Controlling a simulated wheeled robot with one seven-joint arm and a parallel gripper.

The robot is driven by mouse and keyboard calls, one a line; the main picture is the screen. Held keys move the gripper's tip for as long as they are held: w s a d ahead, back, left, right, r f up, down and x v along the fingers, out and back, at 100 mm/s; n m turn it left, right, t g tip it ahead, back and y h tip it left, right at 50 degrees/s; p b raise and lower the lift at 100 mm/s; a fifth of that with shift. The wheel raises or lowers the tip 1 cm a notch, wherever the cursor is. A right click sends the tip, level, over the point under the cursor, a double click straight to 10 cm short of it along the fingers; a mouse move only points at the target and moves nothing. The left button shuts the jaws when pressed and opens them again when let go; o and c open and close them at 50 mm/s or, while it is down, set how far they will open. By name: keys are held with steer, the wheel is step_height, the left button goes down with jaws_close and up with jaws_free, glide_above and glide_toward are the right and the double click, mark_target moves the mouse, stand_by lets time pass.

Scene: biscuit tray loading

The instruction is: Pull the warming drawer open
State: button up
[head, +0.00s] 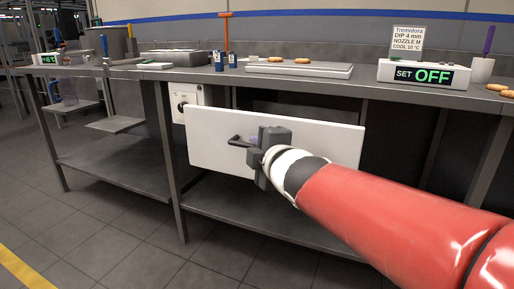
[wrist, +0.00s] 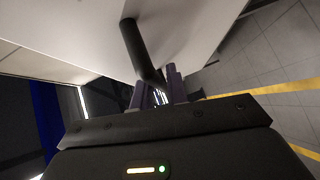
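The warming drawer's white front (head: 215,150) hangs under the steel counter. It carries a dark bar handle (head: 238,141), which also shows in the wrist view (wrist: 138,48). My gripper (head: 253,141) is at the right part of the handle, in front of the panel. In the wrist view its purple fingers (wrist: 158,90) are at the near end of the bar, with a narrow gap between them. Whether they clamp the bar or only stand around it is not clear. My gripper body hides the handle's right end in the head view.
Above is the counter (head: 205,76), with a flat tray (head: 300,70), several biscuits and a display reading SET OFF (head: 425,75). A white control box (head: 184,103) with a dark knob is left of the panel. A counter leg (head: 172,170) stands close by. The floor in front is clear.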

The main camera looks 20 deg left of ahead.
steer(key=o, duration=0.3)
steer(key=p+v, duration=0.2)
steer(key=v, duration=0.5)
steer(key=shift+s+d, duration=0.3)
